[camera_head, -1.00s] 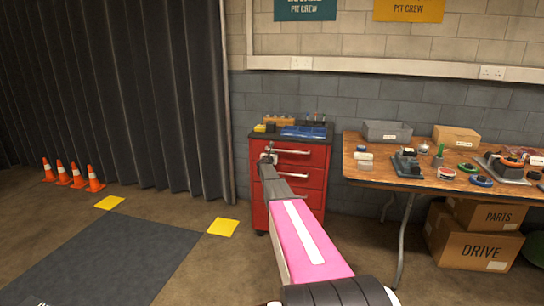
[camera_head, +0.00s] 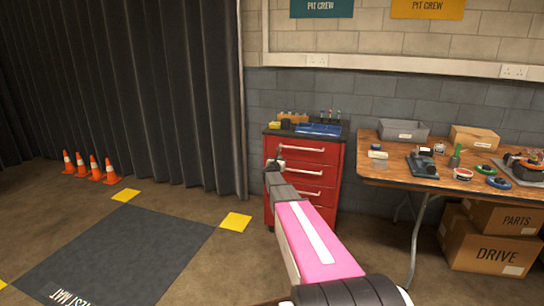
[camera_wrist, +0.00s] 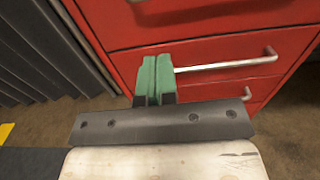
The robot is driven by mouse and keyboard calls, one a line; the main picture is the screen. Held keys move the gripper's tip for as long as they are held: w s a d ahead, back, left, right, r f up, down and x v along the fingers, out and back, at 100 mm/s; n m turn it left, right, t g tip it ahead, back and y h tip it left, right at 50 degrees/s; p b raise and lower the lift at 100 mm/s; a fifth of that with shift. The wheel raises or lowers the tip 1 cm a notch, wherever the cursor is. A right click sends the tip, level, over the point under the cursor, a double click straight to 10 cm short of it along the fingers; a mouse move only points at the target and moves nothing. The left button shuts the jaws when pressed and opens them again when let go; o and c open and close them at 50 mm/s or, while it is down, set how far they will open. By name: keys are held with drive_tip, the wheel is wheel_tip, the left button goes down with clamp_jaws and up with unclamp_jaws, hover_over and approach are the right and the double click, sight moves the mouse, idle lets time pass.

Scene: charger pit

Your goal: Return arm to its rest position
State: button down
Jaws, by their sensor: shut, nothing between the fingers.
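My arm reaches forward from the bottom of the head view, with a pink and white link pointing at the red drawer cabinet (camera_head: 318,180). My gripper (camera_head: 277,160) is at the arm's far end, in front of the cabinet's left side. In the wrist view the green fingers of my gripper (camera_wrist: 154,76) are together, with nothing between them. They appear just left of a silver drawer handle (camera_wrist: 228,64); I cannot tell whether they touch the cabinet.
A wooden table (camera_head: 385,172) with tools and bins stands to the right, with cardboard boxes (camera_head: 490,250) below. Orange cones (camera_head: 95,168) stand by the dark curtain (camera_head: 130,90). The dark floor mat (camera_head: 120,255) at left is clear.

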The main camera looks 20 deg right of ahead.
drive_tip(key=s+a+f+n+g+y, duration=0.1)
drive_tip(key=s+a+f+n+y, duration=0.25)
drive_tip(key=s+a+n, duration=0.35)
drive_tip(key=s+a+f+n+g+y, duration=0.2)
drive_tip(key=s+a+n+y, duration=0.3)
drive_tip(key=n, duration=0.5)
drive_tip(key=s+a+f+n+g+y, duration=0.1)
drive_tip(key=s+a+f+n+y, duration=0.15)
drive_tip(key=s+a+n, duration=0.5)
drive_tip(key=s+a+f+n+g, duration=0.1)
drive_tip(key=s+f+n+g, duration=0.1)
drive_tip(key=s+n+g, duration=0.3)
drive_tip(key=s+a+f+n+g+h, duration=0.1)
drive_tip(key=s+n+g, duration=0.5)
drive_tip(key=s+n, duration=0.7)
drive_tip(key=s+a+f, duration=0.1)
drive_tip(key=s, duration=1)
drive_tip(key=shift+s+f, duration=0.3)
drive_tip(key=shift+s, duration=0.05)
